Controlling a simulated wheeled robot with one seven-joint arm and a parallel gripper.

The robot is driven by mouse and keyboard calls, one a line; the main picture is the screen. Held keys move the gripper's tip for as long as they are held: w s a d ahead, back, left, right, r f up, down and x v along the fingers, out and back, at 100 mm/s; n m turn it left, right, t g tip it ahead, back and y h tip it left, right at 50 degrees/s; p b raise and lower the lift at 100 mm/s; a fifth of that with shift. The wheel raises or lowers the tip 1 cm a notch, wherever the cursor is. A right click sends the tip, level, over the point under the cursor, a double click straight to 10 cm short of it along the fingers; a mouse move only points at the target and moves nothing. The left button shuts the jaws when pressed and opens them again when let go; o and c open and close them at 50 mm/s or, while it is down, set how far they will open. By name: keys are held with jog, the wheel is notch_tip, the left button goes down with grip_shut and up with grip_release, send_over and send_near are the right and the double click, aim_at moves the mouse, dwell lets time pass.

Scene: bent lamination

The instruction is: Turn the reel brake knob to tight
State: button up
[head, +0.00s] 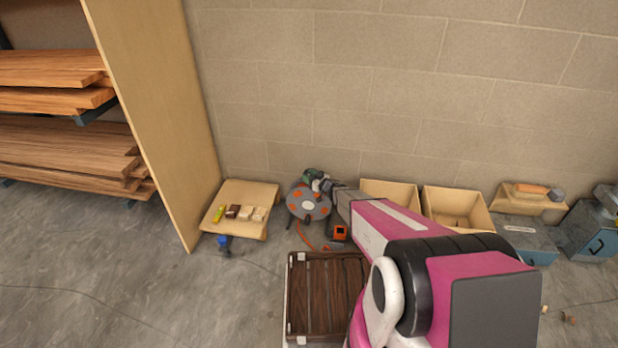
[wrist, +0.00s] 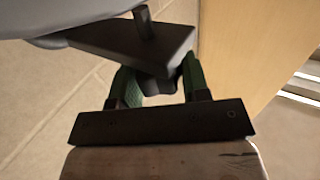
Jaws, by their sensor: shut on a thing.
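The cable reel (head: 308,206) is a grey disc with orange patches, standing on the floor by the wall. My gripper (head: 316,178) is at the reel's top, small and partly hidden by its own wrist. In the wrist view, my gripper (wrist: 160,85) has two green fingers closed on a small dark piece, which looks like the brake knob (wrist: 157,86). A dark plate with a short post lies just beyond it. A pale grey curved surface fills the top left. The knob's marking and its turned position cannot be read.
A low wooden stand (head: 215,228) with small blocks is left of the reel. A dark slatted crate (head: 328,298) stands in front. Open wooden boxes (head: 485,222) line the wall at right. A tall board (head: 150,110) and timber rack are at left. Orange cable lies below the reel.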

jog(key=m+t+h, duration=0.4)
jog(key=h, duration=0.1)
jog(key=shift+s+a+m+h, duration=0.1)
jog(key=shift+m+h, duration=0.2)
jog(key=shift+h, duration=0.1)
jog(key=m+t+h, duration=0.1)
jog(key=m+h, duration=0.1)
jog(key=h, duration=0.2)
jog(key=m+h, duration=0.3)
jog(key=shift+a+t+h, duration=0.1)
jog(key=shift+t+h, duration=0.3)
jog(key=m+g+h, duration=0.1)
jog(key=m+h, duration=0.1)
jog(key=h, duration=0.1)
jog(key=m+h, duration=0.3)
jog(key=h, duration=0.1)
jog(key=shift+g, duration=0.4)
jog(key=shift+m+g+h, duration=2)
jog(key=shift+m+h, duration=0.1)
jog(key=shift+h, duration=0.8)
jog(key=o, duration=0.9)
jog(key=v, duration=1)
jog(key=shift+s+a, duration=0.15)
jog(key=shift+a, duration=0.15)
